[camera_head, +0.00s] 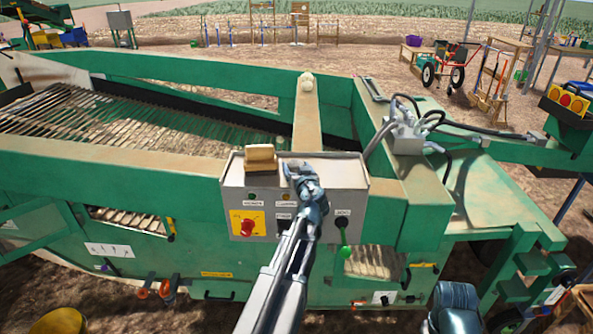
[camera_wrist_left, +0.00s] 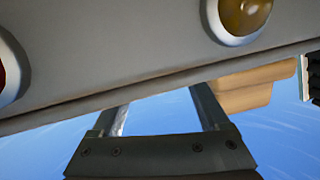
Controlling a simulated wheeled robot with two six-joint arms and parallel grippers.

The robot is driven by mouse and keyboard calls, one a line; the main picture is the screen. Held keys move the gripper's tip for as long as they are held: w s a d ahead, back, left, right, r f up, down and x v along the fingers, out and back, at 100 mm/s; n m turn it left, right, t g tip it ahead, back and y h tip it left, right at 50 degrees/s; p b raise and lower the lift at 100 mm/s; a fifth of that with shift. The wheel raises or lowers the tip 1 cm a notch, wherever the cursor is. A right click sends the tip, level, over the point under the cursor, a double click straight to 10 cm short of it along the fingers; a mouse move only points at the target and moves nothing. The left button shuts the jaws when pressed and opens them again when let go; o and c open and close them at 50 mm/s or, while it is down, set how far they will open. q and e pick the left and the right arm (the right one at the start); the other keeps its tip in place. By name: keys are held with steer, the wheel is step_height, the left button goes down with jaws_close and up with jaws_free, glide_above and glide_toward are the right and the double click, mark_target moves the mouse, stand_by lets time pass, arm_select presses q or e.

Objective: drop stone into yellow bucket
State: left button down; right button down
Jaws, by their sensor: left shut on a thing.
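My left gripper (camera_head: 297,172) is at the upper edge of a grey control box (camera_head: 350,177), just right of a tan block (camera_head: 261,158). In the left wrist view its two fingers (camera_wrist_left: 163,112) stand apart, with their tips hidden behind the box's grey face. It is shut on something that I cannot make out. A pale, rounded lump (camera_head: 307,82), perhaps a stone, sits on the green machine's cross beam, apart from the gripper. A yellow round thing (camera_head: 62,321), perhaps the bucket, is cut off at the lower left.
The green machine (camera_head: 130,170) with a slatted conveyor (camera_head: 90,115) fills the middle. The box has a red button (camera_head: 246,227) and a green-tipped lever (camera_head: 345,251). Hoses (camera_head: 405,110) run at the right. Bare ground lies beyond, with a cart (camera_head: 445,68).

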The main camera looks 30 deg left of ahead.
arm_select(q)
steer(key=shift+c, duration=1.6)
jaws_free()
steer(key=shift+f, duration=0.15)
steer(key=o, duration=0.3)
steer(key=shift+r, duration=0.25)
steer(key=p+v, duration=0.1)
steer(key=v, duration=1.1)
steer(key=shift+p, duration=0.4)
